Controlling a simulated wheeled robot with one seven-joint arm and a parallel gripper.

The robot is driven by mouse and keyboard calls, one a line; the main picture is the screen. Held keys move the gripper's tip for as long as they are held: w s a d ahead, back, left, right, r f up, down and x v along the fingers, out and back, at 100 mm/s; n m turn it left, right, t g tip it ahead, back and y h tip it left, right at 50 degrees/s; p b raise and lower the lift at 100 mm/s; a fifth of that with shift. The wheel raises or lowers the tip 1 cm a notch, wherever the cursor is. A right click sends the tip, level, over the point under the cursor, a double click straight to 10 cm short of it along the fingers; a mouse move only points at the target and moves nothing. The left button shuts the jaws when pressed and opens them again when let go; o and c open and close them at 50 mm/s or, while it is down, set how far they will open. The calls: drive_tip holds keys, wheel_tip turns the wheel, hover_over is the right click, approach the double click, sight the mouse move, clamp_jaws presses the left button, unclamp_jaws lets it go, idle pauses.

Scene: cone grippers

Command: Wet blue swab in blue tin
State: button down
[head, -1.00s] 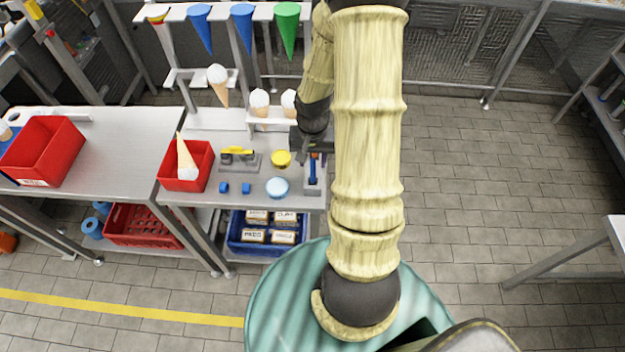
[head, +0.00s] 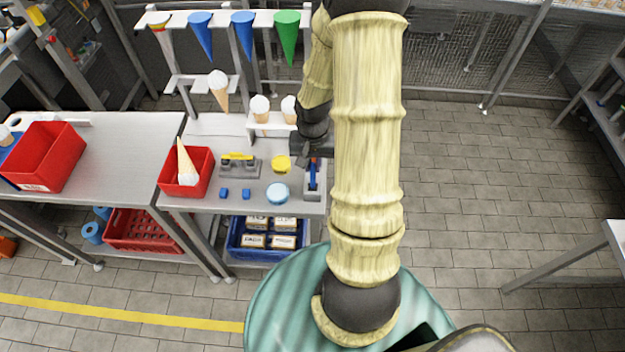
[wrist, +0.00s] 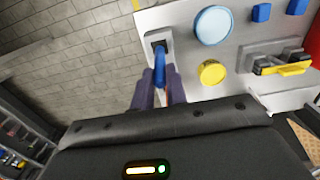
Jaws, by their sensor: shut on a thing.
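The blue swab (head: 312,174) stands in a slot of a grey holder (head: 318,193) at the right end of the table. It also shows in the wrist view (wrist: 160,63), between my two fingers. My gripper (wrist: 160,84) is shut on the blue swab; its lower end sits at the holder slot. In the head view my gripper (head: 313,153) is partly hidden behind my arm. The blue tin (head: 277,193), round with a pale blue top, stands just left of the holder. It also shows in the wrist view (wrist: 214,26).
A yellow tin (head: 281,163) stands behind the blue tin. Two small blue blocks (head: 235,194), a grey fixture with a yellow bar (head: 239,165) and a red bin (head: 204,187) are further left. A rack with cones (head: 222,85) rises behind.

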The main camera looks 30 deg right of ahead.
drive_tip(key=shift+r+p, duration=2.65)
drive_tip(key=shift+r, duration=0.55)
drive_tip(key=shift+w, duration=0.1)
